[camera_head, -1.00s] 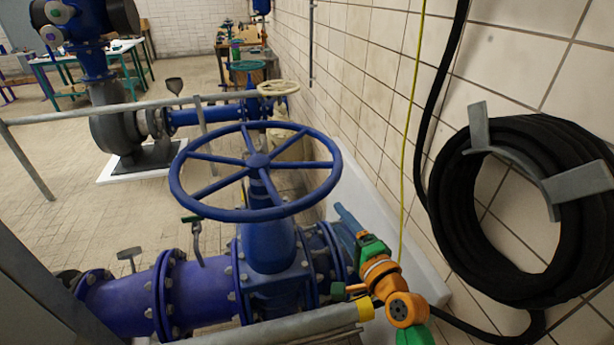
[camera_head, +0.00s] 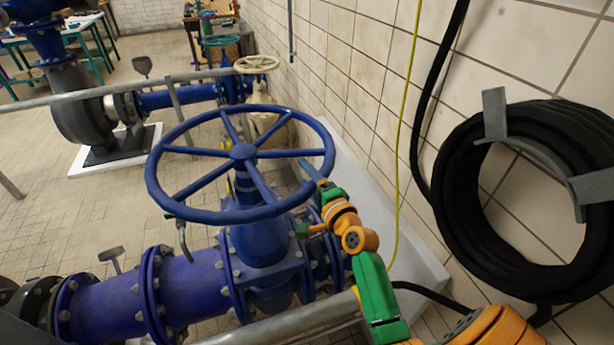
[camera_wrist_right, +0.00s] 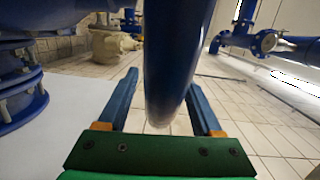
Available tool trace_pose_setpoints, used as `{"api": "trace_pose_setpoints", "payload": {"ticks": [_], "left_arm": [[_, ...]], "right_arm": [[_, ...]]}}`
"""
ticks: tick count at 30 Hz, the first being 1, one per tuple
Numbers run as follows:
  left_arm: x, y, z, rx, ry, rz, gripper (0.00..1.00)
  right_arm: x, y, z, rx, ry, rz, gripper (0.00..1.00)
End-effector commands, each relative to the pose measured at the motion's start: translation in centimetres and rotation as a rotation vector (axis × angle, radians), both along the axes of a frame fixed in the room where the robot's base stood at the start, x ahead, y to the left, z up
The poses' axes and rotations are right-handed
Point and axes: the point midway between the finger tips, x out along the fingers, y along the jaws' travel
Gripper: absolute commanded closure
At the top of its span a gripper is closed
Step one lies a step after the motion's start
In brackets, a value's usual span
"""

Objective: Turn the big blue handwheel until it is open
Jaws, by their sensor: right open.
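The big blue handwheel (camera_head: 243,152) sits nearly level on top of the blue valve (camera_head: 262,245) in the head view. Its rim and spokes show whole. My right gripper (camera_head: 309,168) is at the wheel's right side, with its blue fingers up against the rim region. In the right wrist view, the fingers (camera_wrist_right: 163,82) stand apart and the blue rim (camera_wrist_right: 175,50) passes between them. The rim does not look gripped; I cannot tell whether a finger touches it. My left gripper is out of view.
A grey rail (camera_head: 290,323) crosses the front below my right arm. A black hose coil (camera_head: 465,200) hangs on the tiled wall at right, beside a yellow cable (camera_head: 401,150). A cream handwheel (camera_head: 256,64) and a pump (camera_head: 85,115) stand behind. Open floor lies at left.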

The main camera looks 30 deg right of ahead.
Motion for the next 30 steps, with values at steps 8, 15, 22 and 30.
{"api": "trace_pose_setpoints", "payload": {"ticks": [8,15,22,30], "left_arm": [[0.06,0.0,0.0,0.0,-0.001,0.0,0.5],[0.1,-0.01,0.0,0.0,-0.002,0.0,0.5],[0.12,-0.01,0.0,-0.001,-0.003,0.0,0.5],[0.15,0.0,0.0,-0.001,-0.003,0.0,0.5]], "right_arm": [[-0.04,0.0,-0.01,0.0,0.0,0.0,0.84],[-0.04,0.0,0.0,0.001,0.0,0.0,1.0],[-0.05,0.0,0.0,0.001,0.0,0.0,1.0],[-0.05,0.01,0.01,0.001,0.0,0.0,1.0]]}}
